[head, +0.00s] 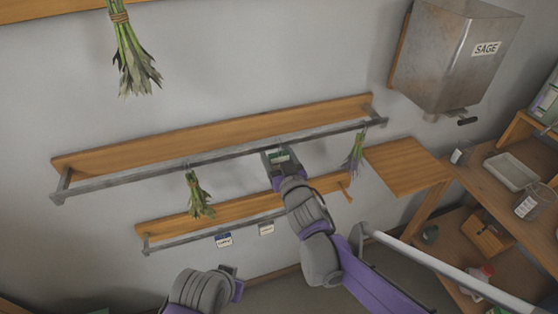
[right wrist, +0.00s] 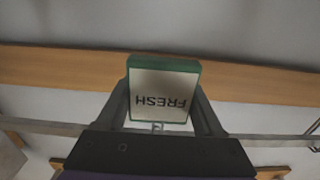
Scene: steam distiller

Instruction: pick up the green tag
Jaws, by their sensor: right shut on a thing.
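The green tag, a green-framed plate reading "FRESH", sits between the fingers of my right gripper (right wrist: 160,105) in the right wrist view (right wrist: 164,92). The lettering appears upside down there. In the head view the tag (head: 281,156) is small at the upper rail, and my right gripper (head: 278,158) is shut on it from the front. A small metal hook shows just below the tag in the wrist view; I cannot tell whether it still hangs on the rail. My left gripper (head: 236,284) is low at the bottom of the head view; its fingers are not clear.
The upper rail (head: 130,174) carries herb bunches (head: 199,195) and (head: 355,150) on either side of my right gripper. A metal SAGE hopper (head: 452,60) and wooden shelves stand at right.

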